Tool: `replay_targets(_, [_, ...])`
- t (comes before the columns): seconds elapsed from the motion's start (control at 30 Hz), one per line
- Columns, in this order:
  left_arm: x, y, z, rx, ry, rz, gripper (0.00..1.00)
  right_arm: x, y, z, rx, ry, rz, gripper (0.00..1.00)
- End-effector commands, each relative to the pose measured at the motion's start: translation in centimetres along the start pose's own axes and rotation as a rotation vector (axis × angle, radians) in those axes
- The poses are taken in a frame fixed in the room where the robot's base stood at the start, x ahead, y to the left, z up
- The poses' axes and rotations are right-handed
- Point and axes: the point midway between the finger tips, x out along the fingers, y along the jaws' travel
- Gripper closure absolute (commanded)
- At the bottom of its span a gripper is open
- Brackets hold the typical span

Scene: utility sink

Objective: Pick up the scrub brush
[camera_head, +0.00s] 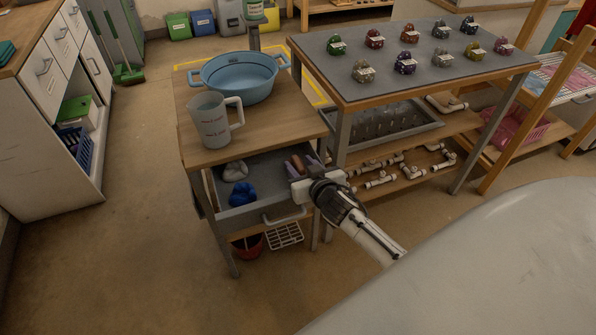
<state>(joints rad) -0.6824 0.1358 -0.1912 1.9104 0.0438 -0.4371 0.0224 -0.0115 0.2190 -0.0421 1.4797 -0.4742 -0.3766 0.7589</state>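An open grey drawer (265,201) sticks out under the wooden top of a small table. A small brown object (295,162), which looks like the scrub brush, lies at the drawer's right side. It is small and partly hidden. My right gripper (304,165) reaches into the drawer from the lower right. Its dark fingers are right at the brown object, seemingly one on each side. I cannot tell whether they touch or grip it. My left gripper is not in view.
A grey-white lump (235,171) and a blue lump (243,193) lie in the drawer's left part. A measuring jug (211,122) and blue basin (240,78) stand above. The workbench (400,84) on the right holds several coloured items.

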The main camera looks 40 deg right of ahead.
Motion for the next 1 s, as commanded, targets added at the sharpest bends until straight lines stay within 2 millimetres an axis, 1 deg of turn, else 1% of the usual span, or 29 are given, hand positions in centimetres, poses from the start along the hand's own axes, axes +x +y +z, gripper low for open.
replay_targets(0.07, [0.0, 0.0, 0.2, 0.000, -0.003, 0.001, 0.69, 0.3, 0.0, 0.0, 0.000, 0.000, -0.001, 0.61])
replay_targets(0.23, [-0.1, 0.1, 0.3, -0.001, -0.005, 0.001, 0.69, 0.3, 0.0, 0.0, 0.000, 0.000, -0.001, 0.61])
replay_targets(0.27, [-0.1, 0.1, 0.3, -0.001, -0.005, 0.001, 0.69, 0.3, 0.0, 0.0, 0.000, 0.000, -0.001, 0.63])
replay_targets(0.4, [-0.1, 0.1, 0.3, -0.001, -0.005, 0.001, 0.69, 0.2, 0.0, 0.0, 0.000, 0.000, -0.001, 0.86])
replay_targets(0.5, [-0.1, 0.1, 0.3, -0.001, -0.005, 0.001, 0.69, 0.2, 0.0, 0.0, 0.000, 0.000, -0.001, 1.00])
replay_targets(0.73, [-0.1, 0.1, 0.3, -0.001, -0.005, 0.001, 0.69, 0.2, 0.0, -0.1, 0.000, 0.001, -0.001, 1.00])
replay_targets(0.8, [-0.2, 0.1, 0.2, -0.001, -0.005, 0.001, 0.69, 0.1, 0.0, -0.4, -0.001, 0.001, 0.000, 1.00])
replay_targets(0.87, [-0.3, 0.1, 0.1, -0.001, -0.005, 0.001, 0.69, -0.2, 0.0, -1.1, 0.000, 0.003, -0.001, 1.00])
replay_targets(1.0, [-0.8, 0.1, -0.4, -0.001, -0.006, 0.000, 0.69, -1.2, 0.0, -3.6, -0.002, 0.005, -0.001, 1.00])
